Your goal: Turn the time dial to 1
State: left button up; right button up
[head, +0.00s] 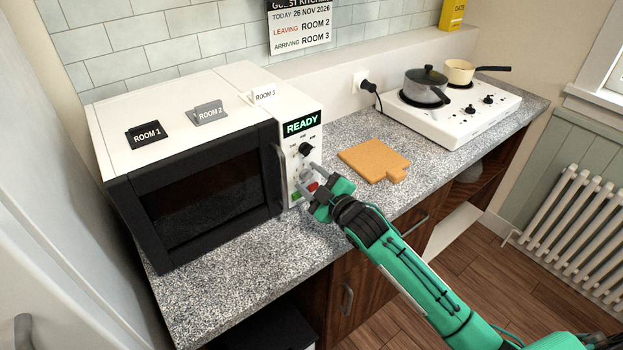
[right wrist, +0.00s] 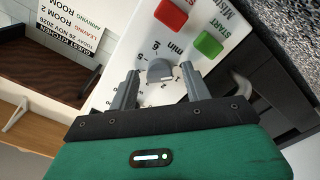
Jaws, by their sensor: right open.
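The microwave (head: 122,177) stands at the left of the counter, its display reading READY. Its time dial (right wrist: 160,70) is a grey knob on the white panel, with "min" and partly hidden numbers around it. I cannot tell for sure which number it points to. My right gripper (head: 307,178) is at the panel, with its open fingers on either side of the dial. The right wrist view (right wrist: 160,76) shows a gap between each finger and the dial. In the head view the gripper largely hides the dial. My left gripper is not in view.
A red button (right wrist: 171,13) and a green START button (right wrist: 208,44) are close to the dial. A black knob (head: 305,149) is above it. A cutting board (head: 373,160) lies right of the microwave, with a hob (head: 455,123) and pots beyond. Room signs stand on the microwave.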

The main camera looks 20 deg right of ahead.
jog(key=c, duration=1)
jog(key=shift+r+m+p, duration=0.1)
jog(key=shift+m+p, duration=0.45)
jog(key=shift+m, duration=0.25)
jog(key=shift+o, duration=0.2)
jog(key=m+p, duration=0.1)
jog(key=m, duration=0.2)
jog(key=shift+p, duration=0.4)
jog(key=shift+m+p, duration=0.75)
jog(key=shift+m, duration=1.35)
jog(key=shift+c, duration=0.2)
